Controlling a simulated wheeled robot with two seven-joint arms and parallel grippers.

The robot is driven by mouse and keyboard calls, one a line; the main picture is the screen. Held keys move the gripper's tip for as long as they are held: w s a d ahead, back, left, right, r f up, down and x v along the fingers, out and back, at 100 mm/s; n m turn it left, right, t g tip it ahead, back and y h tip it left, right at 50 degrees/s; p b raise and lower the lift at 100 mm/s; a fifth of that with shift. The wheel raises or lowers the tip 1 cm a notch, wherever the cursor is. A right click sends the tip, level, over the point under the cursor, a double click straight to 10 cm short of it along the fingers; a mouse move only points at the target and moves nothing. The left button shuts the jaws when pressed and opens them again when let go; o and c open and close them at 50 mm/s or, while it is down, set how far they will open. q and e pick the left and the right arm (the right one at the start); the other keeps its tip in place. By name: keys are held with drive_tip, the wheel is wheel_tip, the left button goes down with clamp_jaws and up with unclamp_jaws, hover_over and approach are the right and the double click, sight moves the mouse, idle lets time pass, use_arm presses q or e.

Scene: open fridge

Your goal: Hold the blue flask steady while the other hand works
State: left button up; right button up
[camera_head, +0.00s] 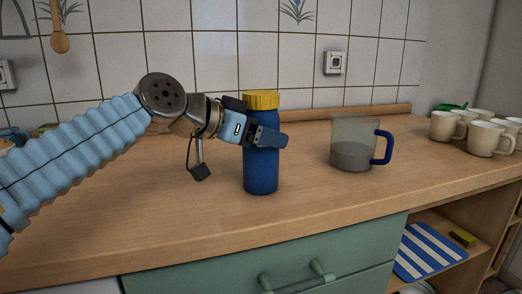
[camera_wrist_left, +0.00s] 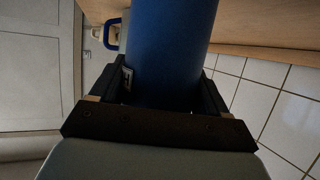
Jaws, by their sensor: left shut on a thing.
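The blue flask (camera_head: 261,172) with a yellow ridged cap stands upright on the wooden counter (camera_head: 170,222) in the head view. My left gripper (camera_head: 267,138) reaches it from the left and is shut around its upper body, below the cap. In the left wrist view the flask's blue side (camera_wrist_left: 168,50) fills the space between the two fingers (camera_wrist_left: 165,95). The flask's base appears to rest on the counter. My right gripper is not in view.
A clear grey jug (camera_head: 352,150) with a blue handle stands right of the flask, apart from it. Several cream mugs (camera_head: 484,140) stand at the far right. A tiled wall (camera_head: 190,50) closes off the back. The counter's front left is clear.

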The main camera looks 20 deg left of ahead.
sight(252, 94)
use_arm(q)
drive_tip(key=shift+r, duration=0.15)
drive_tip(key=s+r, duration=0.1)
drive_tip(key=r, duration=0.1)
drive_tip(key=s+a+r+p, duration=0.1)
drive_tip(key=r, duration=0.2)
drive_tip(key=s+a+r, duration=0.1)
drive_tip(key=r, duration=0.2)
drive_tip(key=shift+s+a+r+p, duration=0.1)
drive_tip(key=shift+s+r+p, duration=0.1)
drive_tip(key=shift+s+p, duration=0.15)
drive_tip(key=d+v, duration=0.1)
drive_tip(key=v, duration=0.9)
drive_tip(key=shift+s+a+r, duration=0.2)
drive_tip(key=shift+s+r, duration=0.05)
drive_tip(key=shift+s, duration=0.35)
drive_tip(key=o, duration=0.9)
drive_tip(key=shift+c, duration=0.2)
drive_tip(key=c, duration=1)
drive_tip(key=shift+c, duration=0.2)
